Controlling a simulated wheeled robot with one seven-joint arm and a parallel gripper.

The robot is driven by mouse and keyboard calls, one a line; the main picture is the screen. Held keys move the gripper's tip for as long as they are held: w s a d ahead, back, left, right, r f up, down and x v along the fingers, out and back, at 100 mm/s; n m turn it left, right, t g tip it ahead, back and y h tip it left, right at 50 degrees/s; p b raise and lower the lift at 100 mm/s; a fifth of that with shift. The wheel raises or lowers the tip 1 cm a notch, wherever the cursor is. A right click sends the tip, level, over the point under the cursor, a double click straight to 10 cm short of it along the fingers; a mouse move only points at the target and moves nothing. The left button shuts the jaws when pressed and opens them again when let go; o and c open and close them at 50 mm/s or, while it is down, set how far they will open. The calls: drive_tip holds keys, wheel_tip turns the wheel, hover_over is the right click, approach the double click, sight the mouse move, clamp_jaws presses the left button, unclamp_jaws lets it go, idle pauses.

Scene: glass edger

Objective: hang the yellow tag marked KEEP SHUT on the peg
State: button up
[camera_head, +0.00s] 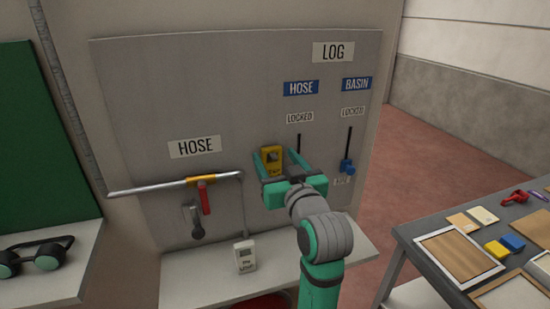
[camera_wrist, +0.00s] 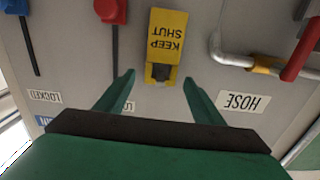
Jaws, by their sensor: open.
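The yellow tag (camera_head: 272,151) is against the grey panel, left of the HOSE slider slot. In the wrist view, which is upside down, the tag (camera_wrist: 167,40) reads KEEP SHUT. The dark peg (camera_wrist: 161,73) shows in the window at the tag's upper end, and the tag appears to hang on it. My gripper (camera_head: 281,165) is open in front of the panel. In the wrist view its fingers (camera_wrist: 157,88) are spread either side of the tag's upper end, with gaps between them and the tag.
A metal pipe (camera_head: 150,189) with a red handle (camera_head: 205,198) is left of the tag. A red slider knob (camera_wrist: 110,10) and a blue one (camera_head: 347,167) are to its right. A white device (camera_head: 245,257) stands on the shelf below. A cluttered table (camera_head: 430,240) stands at right.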

drive_tip(key=v, duration=1)
drive_tip(key=s+f+m+h, duration=0.2)
drive_tip(key=s+f, duration=0.1)
drive_tip(key=f, duration=0.7)
drive_tip(key=s+f+m+h, duration=0.15)
drive_tip(key=s+f, duration=0.25)
drive_tip(key=f, duration=0.7)
drive_tip(key=s+f+m+h, duration=0.2)
drive_tip(key=s+f, duration=0.1)
drive_tip(key=f, duration=0.7)
drive_tip(key=s+a+f, duration=0.1)
drive_tip(key=s+f, duration=0.2)
drive_tip(key=s, duration=0.6)
drive_tip(key=s+a+f+n+g, duration=0.1)
drive_tip(key=s+f, duration=0.1)
drive_tip(key=s, duration=0.8)
drive_tip(key=s+a+f+n, duration=0.1)
drive_tip(key=s+f, duration=0.2)
drive_tip(key=s, duration=0.6)
drive_tip(key=shift+s+f+g, duration=0.35)
drive_tip(key=shift+g, duration=0.05)
